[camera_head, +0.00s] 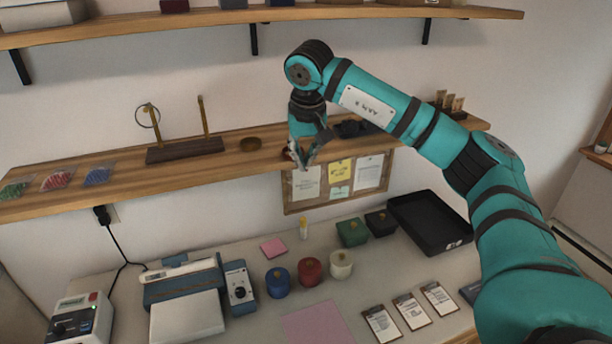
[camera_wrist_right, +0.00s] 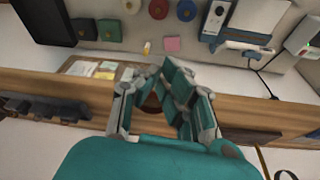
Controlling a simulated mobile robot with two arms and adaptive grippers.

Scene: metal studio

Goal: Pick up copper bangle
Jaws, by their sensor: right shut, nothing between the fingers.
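A thin ring (camera_head: 148,116) hangs on the left post of a wooden stand (camera_head: 185,150) on the middle shelf. My right gripper (camera_head: 302,158) points down at the shelf's front edge, right of the brown piece, shut and empty. In the right wrist view its fingers (camera_wrist_right: 158,72) come together, with a brown patch (camera_wrist_right: 150,104) partly visible between them. The hanging ring (camera_wrist_right: 285,175) is at the lower right there. My left gripper is not seen.
Dark items (camera_head: 355,128) sit on the shelf behind the right gripper. A pinboard (camera_head: 338,183) hangs below it. An upper shelf (camera_head: 330,14) runs overhead. The counter below holds colored jars (camera_head: 310,270), a black tray (camera_head: 425,222) and devices.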

